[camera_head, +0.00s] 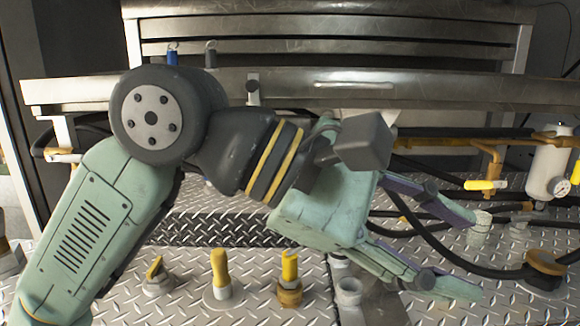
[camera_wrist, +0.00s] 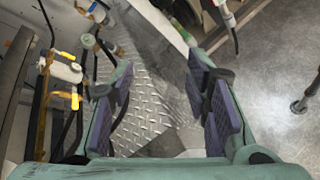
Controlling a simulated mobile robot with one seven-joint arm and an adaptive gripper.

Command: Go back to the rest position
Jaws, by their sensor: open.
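My gripper (camera_head: 452,250) is at the right of the head view, at the end of my green and dark grey arm. It points to the right, above the diamond-plate floor. Its two fingers with purple pads are apart, and nothing shows between them.
Yellow-handled valves (camera_head: 220,272) stand on the diamond plate (camera_head: 185,305) below my arm. A steel shelf (camera_head: 430,92) runs behind it. Hoses and a white filter bowl (camera_head: 548,160) with a gauge are at right.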

